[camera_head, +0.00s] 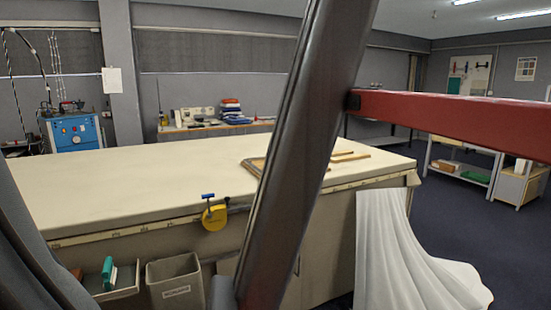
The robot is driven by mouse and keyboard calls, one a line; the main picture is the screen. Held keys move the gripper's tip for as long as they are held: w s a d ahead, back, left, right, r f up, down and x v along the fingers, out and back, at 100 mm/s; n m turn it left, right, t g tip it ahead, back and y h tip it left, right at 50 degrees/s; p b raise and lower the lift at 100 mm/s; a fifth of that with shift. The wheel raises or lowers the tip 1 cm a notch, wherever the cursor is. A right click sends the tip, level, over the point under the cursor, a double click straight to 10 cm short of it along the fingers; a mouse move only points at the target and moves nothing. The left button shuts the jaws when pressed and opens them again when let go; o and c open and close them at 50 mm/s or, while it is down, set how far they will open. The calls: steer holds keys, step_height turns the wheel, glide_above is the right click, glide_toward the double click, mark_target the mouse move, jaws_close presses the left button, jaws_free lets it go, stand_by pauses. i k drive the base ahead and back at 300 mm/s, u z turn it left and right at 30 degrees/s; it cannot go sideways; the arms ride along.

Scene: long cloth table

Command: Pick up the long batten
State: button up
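Several thin, pale wooden strips lie near the table's right end. One strip (350,157) shows to the right of the dark diagonal bar in front of the camera. A wooden frame-like piece (254,165) shows to its left, partly hidden by the bar. I cannot tell which of these, if any, is the long batten. A large red beam (460,117) crosses the right side close to the camera; I cannot tell whether it is a loose thing. My gripper is not in view.
The long cloth-covered table (130,190) is mostly bare. A yellow tape holder (215,217) hangs on its front edge. A grey bin (175,283) stands below, beside a small tray (118,283). White cloth (400,260) drapes to the floor at right. Dark floor beyond is open.

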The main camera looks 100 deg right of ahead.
mark_target(347, 158)
steer(key=z, duration=4.4)
steer(key=i, duration=0.6)
steer(key=z, duration=0.55)
steer(key=i, duration=1)
steer(key=u, duration=0.65)
steer(key=i, duration=1)
steer(key=u, duration=0.6)
